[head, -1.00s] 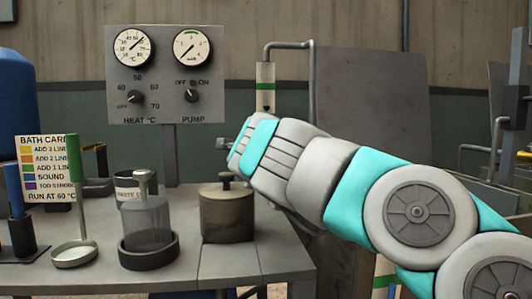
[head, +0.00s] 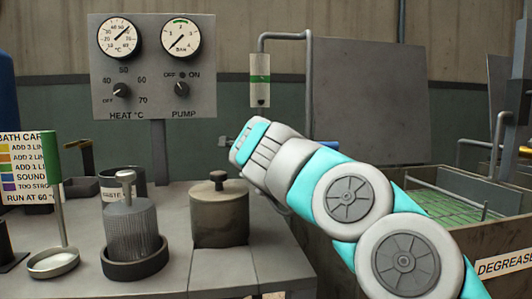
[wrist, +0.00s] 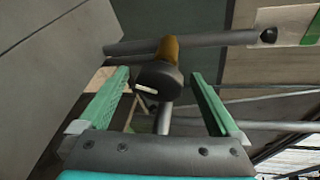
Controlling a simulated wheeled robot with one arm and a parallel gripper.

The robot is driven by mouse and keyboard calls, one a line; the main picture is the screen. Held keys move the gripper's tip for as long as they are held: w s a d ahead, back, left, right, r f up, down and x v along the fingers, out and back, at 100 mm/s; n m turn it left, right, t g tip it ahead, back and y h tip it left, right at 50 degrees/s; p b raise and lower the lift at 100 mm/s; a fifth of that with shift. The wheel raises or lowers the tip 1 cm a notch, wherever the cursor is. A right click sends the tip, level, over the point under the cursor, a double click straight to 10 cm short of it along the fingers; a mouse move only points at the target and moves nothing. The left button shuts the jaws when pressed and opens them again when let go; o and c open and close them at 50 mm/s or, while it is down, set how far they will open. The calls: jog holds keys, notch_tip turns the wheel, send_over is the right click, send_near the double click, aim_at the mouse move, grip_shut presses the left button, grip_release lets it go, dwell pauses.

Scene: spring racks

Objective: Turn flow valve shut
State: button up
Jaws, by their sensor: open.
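The flow valve shows in the wrist view as a dark round knob (wrist: 157,84) with a white mark, in front of a brass-coloured body (wrist: 168,48) on a grey pipe (wrist: 215,40). My gripper (wrist: 159,76) is open, with one green finger on each side of the knob. I see no clear contact between fingers and knob. In the head view my arm's end (head: 252,145) is below the flow tube (head: 260,80) with its green band. The fingers and the valve cannot be made out clearly there.
A panel (head: 152,100) with two gauges and the heat and pump knobs stands at the back left. A lidded pot (head: 219,212) and a mesh basket (head: 131,228) stand on the bench (head: 225,270). A degreaser tank (head: 510,262) is at the right.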

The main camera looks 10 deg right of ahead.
jog(key=shift+w, duration=0.15)
jog(key=shift+f, duration=0.1)
jog(key=c, duration=1.4)
jog(key=shift+o, duration=0.2)
jog(key=shift+p, duration=0.35)
jog(key=shift+r+m+y+p, duration=0.3)
jog(key=shift+m+p, duration=0.1)
jog(key=shift+p, duration=0.25)
jog(key=shift+m+y+p, duration=0.4)
jog(key=shift+m+p, duration=0.5)
jog(key=shift+p, duration=0.25)
jog(key=m+y, duration=0.2)
jog(key=shift+f+m+g, duration=0.3)
jog(key=shift+m+g, duration=0.1)
jog(key=shift+d+m+y, duration=0.1)
jog(key=shift+m+y, duration=0.5)
jog(key=shift+m, duration=0.4)
